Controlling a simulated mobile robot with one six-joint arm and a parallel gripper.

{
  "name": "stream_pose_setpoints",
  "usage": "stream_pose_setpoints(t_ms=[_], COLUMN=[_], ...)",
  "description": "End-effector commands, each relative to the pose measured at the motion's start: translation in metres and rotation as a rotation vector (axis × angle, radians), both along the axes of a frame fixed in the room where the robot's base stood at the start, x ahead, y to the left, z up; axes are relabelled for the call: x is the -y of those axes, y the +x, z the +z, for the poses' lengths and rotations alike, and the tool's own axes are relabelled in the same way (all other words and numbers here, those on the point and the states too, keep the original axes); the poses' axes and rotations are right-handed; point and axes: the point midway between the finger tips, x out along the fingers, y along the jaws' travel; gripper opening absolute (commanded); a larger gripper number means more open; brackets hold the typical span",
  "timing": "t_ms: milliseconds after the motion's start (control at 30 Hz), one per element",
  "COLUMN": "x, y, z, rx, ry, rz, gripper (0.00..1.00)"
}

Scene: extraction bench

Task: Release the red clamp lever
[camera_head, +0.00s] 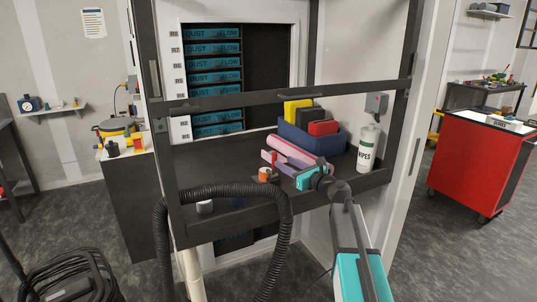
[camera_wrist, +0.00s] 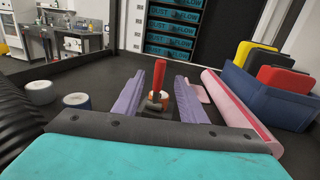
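The red clamp lever (camera_wrist: 159,74) stands upright in the wrist view, on a small dark clamp above an orange-and-white round piece (camera_wrist: 167,97). In the head view the red lever (camera_head: 274,159) is small and sits on the bench shelf near the orange piece (camera_head: 264,175). My gripper (camera_wrist: 160,80) is open, with its two purple fingers apart. In the wrist view the lever appears between the fingers, with a visible gap on each side. How far the fingertips reach along it is hard to tell. In the head view my teal gripper comes from the right.
A blue bin (camera_head: 312,140) with yellow, black and red items stands behind, with a pink roll (camera_wrist: 233,107) beside it. A white wipes bottle (camera_head: 368,149) is at the right. A black hose (camera_head: 281,208) arches in front.

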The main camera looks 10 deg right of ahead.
Motion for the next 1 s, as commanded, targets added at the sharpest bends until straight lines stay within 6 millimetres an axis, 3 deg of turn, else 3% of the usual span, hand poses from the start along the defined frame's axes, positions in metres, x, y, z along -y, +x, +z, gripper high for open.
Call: stream_pose_setpoints(t_ms=[500, 1000], x=[-0.03, -0.054], y=[0.053, 0.094], z=[0.002, 0.001], rx=[0.0, 0.0], ry=[0.0, 0.0], rz=[0.002, 0.003], gripper=[0.38, 0.38])
